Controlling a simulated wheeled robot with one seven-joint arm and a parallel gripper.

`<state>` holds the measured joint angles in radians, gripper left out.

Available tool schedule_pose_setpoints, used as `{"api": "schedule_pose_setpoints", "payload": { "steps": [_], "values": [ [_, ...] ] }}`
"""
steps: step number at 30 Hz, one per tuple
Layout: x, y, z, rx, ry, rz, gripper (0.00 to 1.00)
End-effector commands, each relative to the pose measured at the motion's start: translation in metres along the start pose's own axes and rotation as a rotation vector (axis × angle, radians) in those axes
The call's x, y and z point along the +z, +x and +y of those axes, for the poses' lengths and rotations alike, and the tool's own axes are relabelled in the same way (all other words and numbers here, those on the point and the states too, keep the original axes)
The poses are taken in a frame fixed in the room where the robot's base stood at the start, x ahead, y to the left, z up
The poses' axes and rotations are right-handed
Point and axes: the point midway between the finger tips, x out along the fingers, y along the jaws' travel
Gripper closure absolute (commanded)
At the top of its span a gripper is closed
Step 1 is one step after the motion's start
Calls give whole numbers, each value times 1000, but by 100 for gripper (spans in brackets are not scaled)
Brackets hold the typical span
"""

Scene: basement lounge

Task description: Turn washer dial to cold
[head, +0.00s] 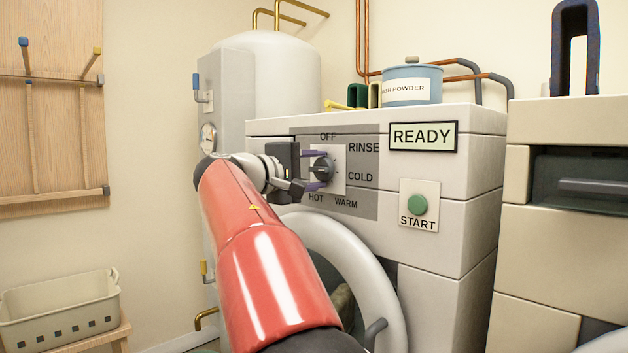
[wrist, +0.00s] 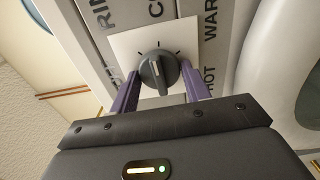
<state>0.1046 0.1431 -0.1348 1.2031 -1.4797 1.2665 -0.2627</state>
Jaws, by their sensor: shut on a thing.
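The washer (head: 450,240) is a light grey blocky machine. Its dark round dial (head: 324,168) sits on a white square plate, with OFF, RINSE, COLD, WARM and HOT printed around it. My gripper (head: 318,170) reaches the dial from the left, its purple fingers on either side of the knob. In the wrist view the dial (wrist: 158,74) sits between the two fingers, shut on it. Its raised ridge runs nearly upright there, one end toward the COLD side; the exact setting is hard to tell. A READY display (head: 423,136) is at the upper right.
A green START button (head: 417,205) is on the washer front. The round door (head: 365,255) is below the dial, partly behind my red arm. A blue washing powder tin (head: 412,85) stands on top. A white tank (head: 275,75) stands behind at left; a basket (head: 60,305) is lower left.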

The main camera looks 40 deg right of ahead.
Motion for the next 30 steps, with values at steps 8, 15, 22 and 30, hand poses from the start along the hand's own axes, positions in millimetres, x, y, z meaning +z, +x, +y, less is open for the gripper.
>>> {"api": "schedule_pose_setpoints", "payload": {
  "steps": [8, 15, 22, 30],
  "values": [
    [0, 0, -2, -3, 141, -1, 76],
    [0, 0, -1, -3, 194, -1, 76],
    [0, 0, -1, -3, 201, -1, 76],
    [0, 0, -1, -3, 200, -2, 45]
  ]
}}
